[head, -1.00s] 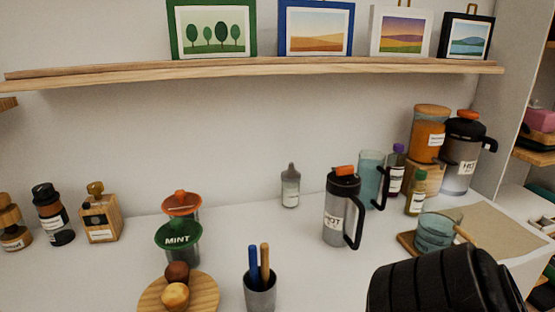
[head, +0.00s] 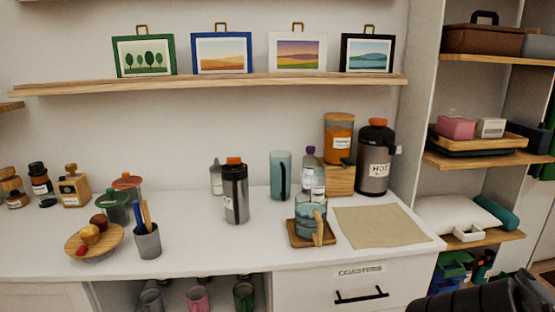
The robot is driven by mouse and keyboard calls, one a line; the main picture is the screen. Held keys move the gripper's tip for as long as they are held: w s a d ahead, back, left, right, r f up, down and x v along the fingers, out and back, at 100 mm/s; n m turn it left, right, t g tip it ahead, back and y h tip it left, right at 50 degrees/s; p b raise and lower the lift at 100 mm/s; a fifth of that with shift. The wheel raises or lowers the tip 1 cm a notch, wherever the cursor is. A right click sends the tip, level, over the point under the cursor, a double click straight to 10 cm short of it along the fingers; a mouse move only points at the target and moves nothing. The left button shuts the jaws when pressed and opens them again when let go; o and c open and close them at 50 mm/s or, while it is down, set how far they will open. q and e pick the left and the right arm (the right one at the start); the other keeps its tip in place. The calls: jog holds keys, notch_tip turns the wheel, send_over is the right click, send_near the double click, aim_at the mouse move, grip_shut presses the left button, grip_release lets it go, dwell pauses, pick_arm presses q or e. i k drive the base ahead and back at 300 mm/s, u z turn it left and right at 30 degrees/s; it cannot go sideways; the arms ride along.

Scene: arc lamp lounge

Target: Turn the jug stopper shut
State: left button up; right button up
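A steel jug (head: 235,194) with a black top and an orange stopper (head: 234,160) stands upright on the white counter, left of the blue-green pitcher. A larger grey and black jug (head: 374,163), labelled HOT, stands at the back right and also has an orange stopper (head: 378,122). How far either stopper is turned is too small to tell. A black ribbed part of my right arm shows at the bottom right corner, apart from both jugs. Neither gripper's fingers are in view.
A blue-green pitcher (head: 280,176), small bottles and an orange canister (head: 338,137) stand between the jugs. A glass cup sits on a wooden coaster (head: 297,240) in front. A beige mat (head: 382,229) is bare. A pen cup (head: 147,242) and fruit board (head: 73,248) are left.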

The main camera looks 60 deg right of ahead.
aim_at(232, 162)
jog(key=z, duration=1.3)
